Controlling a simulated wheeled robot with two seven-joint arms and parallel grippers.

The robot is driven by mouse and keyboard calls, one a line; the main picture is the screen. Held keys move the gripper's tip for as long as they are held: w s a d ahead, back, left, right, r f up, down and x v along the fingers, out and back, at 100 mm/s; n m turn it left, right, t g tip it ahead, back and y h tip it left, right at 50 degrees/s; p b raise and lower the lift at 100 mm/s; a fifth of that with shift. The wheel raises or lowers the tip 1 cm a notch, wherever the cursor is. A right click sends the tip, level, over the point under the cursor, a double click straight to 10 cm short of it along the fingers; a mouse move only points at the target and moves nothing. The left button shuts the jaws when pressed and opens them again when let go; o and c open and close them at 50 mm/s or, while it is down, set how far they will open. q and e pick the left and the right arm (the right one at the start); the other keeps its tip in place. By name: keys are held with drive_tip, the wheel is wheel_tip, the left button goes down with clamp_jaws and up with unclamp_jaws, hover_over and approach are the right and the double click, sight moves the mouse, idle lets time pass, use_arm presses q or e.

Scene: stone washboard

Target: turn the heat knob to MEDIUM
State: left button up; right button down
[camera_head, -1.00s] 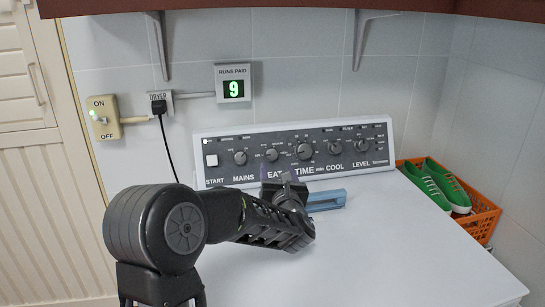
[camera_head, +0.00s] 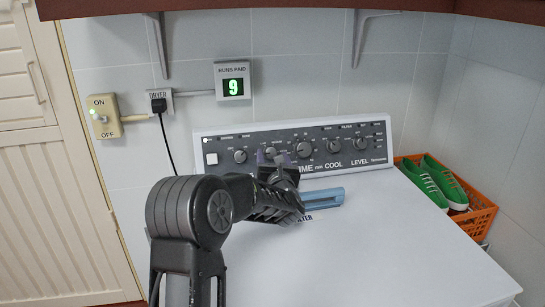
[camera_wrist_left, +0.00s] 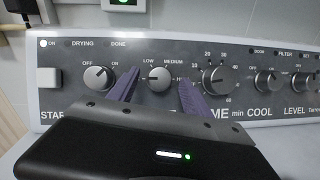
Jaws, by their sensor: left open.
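The heat knob (camera_wrist_left: 159,78) is a round grey knob on the dark control panel (camera_wrist_left: 225,55), with LOW and MEDIUM printed above it. I cannot tell for sure where its pointer stands. My left gripper (camera_head: 272,159) is open in front of the panel. In the left wrist view its two purple fingers (camera_wrist_left: 157,88) stand on either side of the heat knob, with the knob showing between them. I see no clear contact. In the head view the gripper partly hides the knob and covers its label.
The mains knob (camera_wrist_left: 98,78) is close to the left finger and the larger time knob (camera_wrist_left: 217,79) close to the right one. A blue object (camera_head: 324,198) lies on the white dryer top (camera_head: 400,250). An orange crate (camera_head: 480,214) with green shoes stands at right.

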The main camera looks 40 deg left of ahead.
use_arm(q)
drive_tip(key=shift+c, duration=0.3)
clamp_jaws()
idle(0.3)
